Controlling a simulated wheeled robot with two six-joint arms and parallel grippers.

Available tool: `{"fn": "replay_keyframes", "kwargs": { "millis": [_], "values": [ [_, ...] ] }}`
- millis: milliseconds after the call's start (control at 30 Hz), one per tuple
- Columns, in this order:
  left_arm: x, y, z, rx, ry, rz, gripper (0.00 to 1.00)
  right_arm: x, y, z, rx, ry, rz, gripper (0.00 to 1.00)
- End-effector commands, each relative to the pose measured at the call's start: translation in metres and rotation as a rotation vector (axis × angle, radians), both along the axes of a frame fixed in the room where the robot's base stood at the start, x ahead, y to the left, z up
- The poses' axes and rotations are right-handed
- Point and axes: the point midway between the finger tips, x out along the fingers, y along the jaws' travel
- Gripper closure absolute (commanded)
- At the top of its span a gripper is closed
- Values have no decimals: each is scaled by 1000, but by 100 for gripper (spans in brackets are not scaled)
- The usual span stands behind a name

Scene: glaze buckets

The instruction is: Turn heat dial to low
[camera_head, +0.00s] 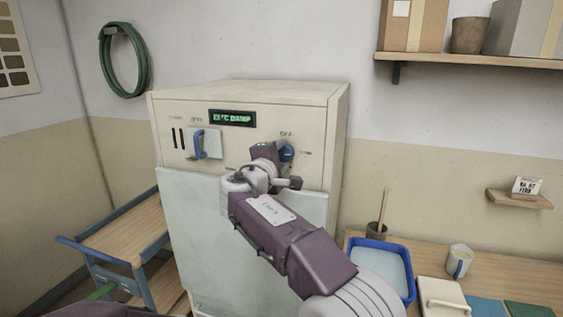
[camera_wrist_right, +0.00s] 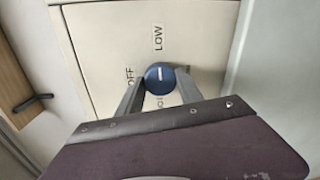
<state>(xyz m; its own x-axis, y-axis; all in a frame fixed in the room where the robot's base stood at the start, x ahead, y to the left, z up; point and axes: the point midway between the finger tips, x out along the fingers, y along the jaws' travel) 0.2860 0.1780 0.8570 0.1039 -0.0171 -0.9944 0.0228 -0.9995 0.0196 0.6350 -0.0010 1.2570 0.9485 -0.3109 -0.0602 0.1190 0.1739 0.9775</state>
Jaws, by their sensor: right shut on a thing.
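The heat dial (camera_head: 287,153) is a round blue knob on the upper right of the cream cabinet's front (camera_head: 240,109). The wrist view shows the dial (camera_wrist_right: 160,77) with a white mark running roughly up and down the picture, in line with the LOW label (camera_wrist_right: 158,38). The OFF label (camera_wrist_right: 129,76) is to its left, and another label below is partly hidden. My right gripper (camera_head: 279,156) is at the dial, its fingers (camera_wrist_right: 160,88) shut on the knob from both sides. My left gripper is not in view.
The cabinet has a lit green display (camera_head: 232,118) and a blue handle (camera_head: 199,144) at left. A wooden cart (camera_head: 125,236) stands at lower left. A blue tray (camera_head: 376,244) and a mug (camera_head: 459,261) are on the bench at right. A shelf (camera_head: 470,59) is above.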

Motion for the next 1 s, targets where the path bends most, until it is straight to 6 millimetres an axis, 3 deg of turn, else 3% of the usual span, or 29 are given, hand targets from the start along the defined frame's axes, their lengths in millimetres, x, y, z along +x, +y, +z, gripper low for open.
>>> {"fn": "replay_keyframes", "kwargs": {
  "millis": [633, 667, 733, 1000],
  "values": [
    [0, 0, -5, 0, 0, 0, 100, 0, 0, 1, 46, -15, 0, 98],
    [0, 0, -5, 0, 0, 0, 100, 0, 0, 1, 46, -15, 0, 54],
    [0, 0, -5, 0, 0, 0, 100, 0, 0, 1, 46, -15, 0, 35],
    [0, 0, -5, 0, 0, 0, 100, 0, 0, 0, 46, -15, 0, 35]
  ]
}}
